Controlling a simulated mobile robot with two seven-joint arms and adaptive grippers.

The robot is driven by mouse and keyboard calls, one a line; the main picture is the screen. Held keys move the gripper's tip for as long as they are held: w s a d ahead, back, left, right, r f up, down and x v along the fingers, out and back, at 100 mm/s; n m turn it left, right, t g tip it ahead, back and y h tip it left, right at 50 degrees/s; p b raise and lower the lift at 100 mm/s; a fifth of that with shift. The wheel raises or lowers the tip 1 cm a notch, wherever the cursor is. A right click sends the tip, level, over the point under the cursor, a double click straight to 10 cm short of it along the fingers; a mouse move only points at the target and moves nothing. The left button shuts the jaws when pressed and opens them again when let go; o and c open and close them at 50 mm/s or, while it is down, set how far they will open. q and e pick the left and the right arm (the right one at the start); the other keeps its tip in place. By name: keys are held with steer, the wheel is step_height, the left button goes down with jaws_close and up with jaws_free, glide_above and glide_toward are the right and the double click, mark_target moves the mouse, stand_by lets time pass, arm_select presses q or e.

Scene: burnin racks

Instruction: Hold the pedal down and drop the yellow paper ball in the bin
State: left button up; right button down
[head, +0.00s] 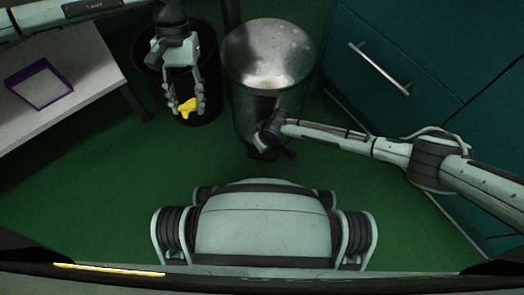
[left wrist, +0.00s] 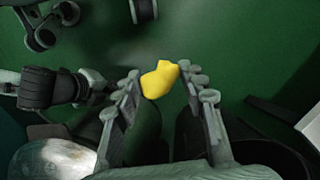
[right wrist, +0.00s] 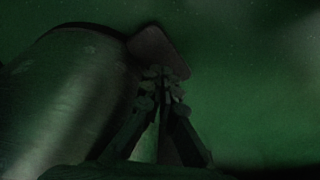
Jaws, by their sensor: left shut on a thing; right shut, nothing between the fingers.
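The yellow paper ball (head: 187,106) is held between the fingertips of my left gripper (head: 186,110). It also shows in the left wrist view (left wrist: 158,80), clear of the floor. The silver metal bin (head: 268,55) stands to the right of the left gripper, and its round lid looks shut. My right gripper (head: 270,146) is shut and empty, low at the front of this bin. In the right wrist view its fingertips (right wrist: 165,80) are at the dark pedal plate (right wrist: 158,48). I cannot tell whether they press it. My arm hides most of the pedal in the head view.
A dark open bin (head: 145,55) stands behind and below the left gripper, left of the metal bin. A white table (head: 85,85) with a purple-edged tray (head: 66,87) is at the left. Teal cabinets (head: 425,60) stand at the right. Green floor (head: 110,190) is free in front.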

arm_select(q)
steer(key=w+d+r+n+t, duration=0.1)
steer(key=w+d+r+n, duration=0.15)
steer(key=r, duration=0.35)
steer(key=w+d+r+n+t+h, duration=0.1)
steer(key=d+r+n, duration=0.1)
steer(key=d+r, duration=0.25)
steer(key=w+d+r+n+t, duration=0.1)
steer(key=w+d+r+n, duration=0.15)
steer(key=r, duration=0.35)
steer(key=s+d+r+n, duration=0.1)
steer(key=d+r+n, duration=0.15)
steer(key=r, duration=0.35)
steer(key=s+d+r+n+t+y, duration=0.1)
steer(key=d+r+n, duration=0.15)
steer(key=r, duration=0.25)
steer(key=s+d+r+n, duration=0.1)
steer(key=d+r+n, duration=0.15)
steer(key=r, duration=0.35)
steer(key=w+d+f, duration=0.1)
steer(key=w+f, duration=0.3)
steer(key=w, duration=0.4)
steer(key=shift+f+m, duration=0.15)
steer(key=shift+m, duration=0.2)
steer(key=shift+s, duration=0.1)
arm_select(e)
steer(key=shift+f, duration=0.35)
